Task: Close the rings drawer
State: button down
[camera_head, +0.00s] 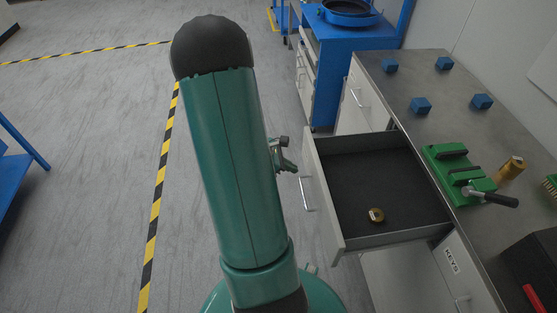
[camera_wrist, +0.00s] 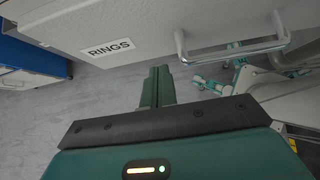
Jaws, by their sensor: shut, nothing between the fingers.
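The rings drawer (camera_head: 350,175) is pulled out from the grey workbench in the head view. A small brass ring (camera_head: 376,215) lies on its dark floor near the front. Its front panel, with a RINGS label (camera_wrist: 110,47) and a bar handle (camera_wrist: 232,52), fills the top of the wrist view. The handle also shows in the head view (camera_head: 307,194). My gripper (camera_wrist: 158,84) is shut and empty, just outside and below the drawer front in the wrist view. In the head view my gripper (camera_head: 288,163) is partly hidden behind my arm, left of the drawer front.
A drawer labelled KEYS (camera_head: 452,265) is below. The benchtop (camera_head: 400,75) bears several blue blocks, a green vise (camera_head: 455,170) and a brass cylinder (camera_head: 511,168). A blue cabinet (camera_head: 350,45) stands behind.

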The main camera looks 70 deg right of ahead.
aim_at(310, 169)
jog(key=shift+s+d+r, duration=0.1)
jog(key=shift+s+d, duration=0.35)
jog(key=shift+s, duration=0.3)
jog(key=shift+s+d+r, duration=0.1)
jog(key=shift+s+d, duration=0.35)
jog(key=shift+s, duration=0.3)
jog(key=shift+s, duration=0.1)
jog(key=s+d, duration=0.5)
jog(key=s, duration=0.3)
jog(key=s+d, duration=0.5)
jog(key=s, duration=0.4)
jog(key=s+d, duration=0.5)
jog(key=s, duration=0.4)
jog(key=shift+s+d, duration=0.2)
jog(key=shift+d, duration=0.2)
jog(key=shift+s+d, duration=0.1)
jog(key=shift+s, duration=0.2)
